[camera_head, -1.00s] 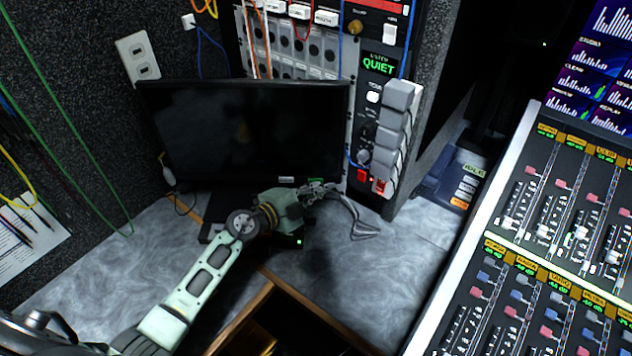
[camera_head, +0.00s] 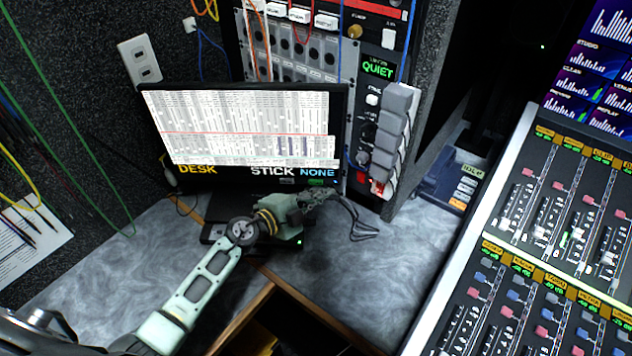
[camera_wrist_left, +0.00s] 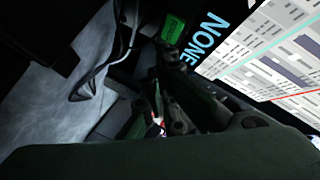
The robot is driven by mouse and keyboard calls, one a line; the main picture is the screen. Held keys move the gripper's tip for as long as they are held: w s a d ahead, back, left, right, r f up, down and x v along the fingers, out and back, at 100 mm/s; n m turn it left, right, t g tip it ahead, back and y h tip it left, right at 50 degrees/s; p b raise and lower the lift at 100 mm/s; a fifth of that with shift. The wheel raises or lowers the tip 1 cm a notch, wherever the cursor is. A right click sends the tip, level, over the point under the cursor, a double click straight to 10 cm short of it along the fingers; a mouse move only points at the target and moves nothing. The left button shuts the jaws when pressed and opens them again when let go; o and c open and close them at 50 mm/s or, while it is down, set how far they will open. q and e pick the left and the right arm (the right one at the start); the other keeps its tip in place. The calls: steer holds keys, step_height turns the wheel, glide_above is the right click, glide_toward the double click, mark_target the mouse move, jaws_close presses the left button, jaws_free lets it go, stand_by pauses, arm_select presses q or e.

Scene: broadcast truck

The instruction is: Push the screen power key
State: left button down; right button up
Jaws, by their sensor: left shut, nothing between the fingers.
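The screen (camera_head: 245,125) stands on the desk against the rack. It is lit and shows a white page of rows, with "DESK", "STICK" and "NONE" along its bottom. The lit screen also shows at the right of the left wrist view (camera_wrist_left: 275,55). My left gripper (camera_head: 325,195) is shut and empty at the lower right edge of the screen, just below "NONE". I cannot tell whether its tips touch the bezel. The power key itself is not clear to me; the gripper may hide it. A small green patch (camera_wrist_left: 173,27) shows near the fingers in the wrist view.
A rack with a green "QUIET" sign (camera_head: 378,68) and a stack of grey blocks (camera_head: 397,125) rises right of the screen. Loose dark cables (camera_head: 362,232) lie on the grey desk (camera_head: 400,270). A large mixing console (camera_head: 560,240) fills the right side.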

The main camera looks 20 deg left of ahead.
arm_select(q)
steer(key=shift+s+d+p, duration=0.25)
steer(key=shift+s+p, duration=0.15)
steer(key=shift+s, duration=0.55)
steer(key=shift+s+d+p, duration=0.25)
steer(key=shift+s+p, duration=0.15)
steer(key=shift+s, duration=0.6)
steer(key=shift+s+d+p, duration=0.25)
steer(key=shift+s+p, duration=0.15)
steer(key=shift+s, duration=0.55)
